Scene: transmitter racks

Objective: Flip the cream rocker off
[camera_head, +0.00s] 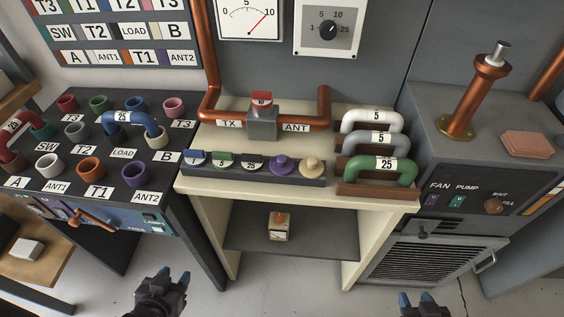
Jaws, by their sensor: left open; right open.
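I cannot clearly pick out a cream rocker. The left console's front panel (122,224) has small controls near a LAMPS label, including a pale spot too small to identify. The right cabinet has two small switches under FAN and PUMP, a purple one (433,200) and a teal one (458,201). My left gripper (171,274) is open and empty over the floor, in front of the left console's right side. My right gripper (417,298) is open and empty at the bottom edge, in front of the right cabinet's grille. Neither touches anything.
A copper handle (92,219) sticks out from the left console's front. The cream table (208,175) bears a copper pipe, a rack (255,176) of plugs and several U-shaped links. A small meter box (279,227) stands on the shelf below. The floor between my grippers is clear.

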